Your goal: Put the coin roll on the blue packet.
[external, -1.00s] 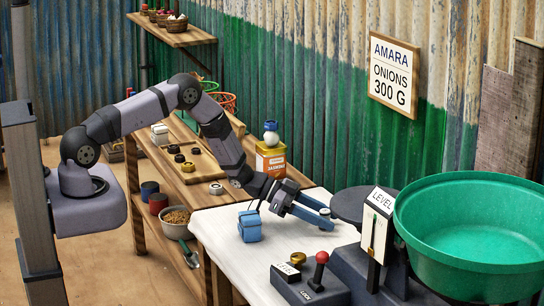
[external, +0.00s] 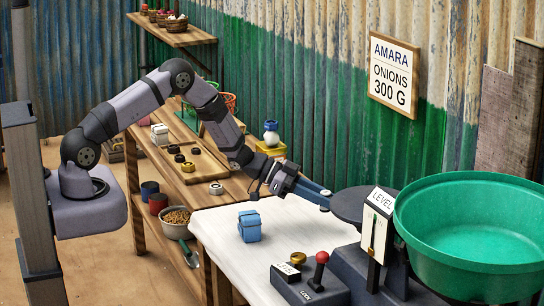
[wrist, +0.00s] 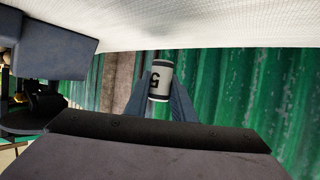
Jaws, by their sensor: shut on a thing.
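The coin roll (wrist: 159,82), a white cylinder with dark ends and a black "5" mark, shows in the wrist view between my gripper's (wrist: 160,95) two fingers. My gripper (external: 325,198) is shut on it. The gripper is above the far right part of the white cloth, close to the dark round plate of the scale. The blue packet (external: 249,226) sits on the white cloth, left of and nearer than the gripper, with nothing on top. It does not show in the wrist view.
The scale's dark plate (external: 364,205), level post (external: 378,225) and green basin (external: 470,230) stand at the right. A control box (external: 310,285) with a red knob is in front. Cloth (external: 285,240) around the packet is clear.

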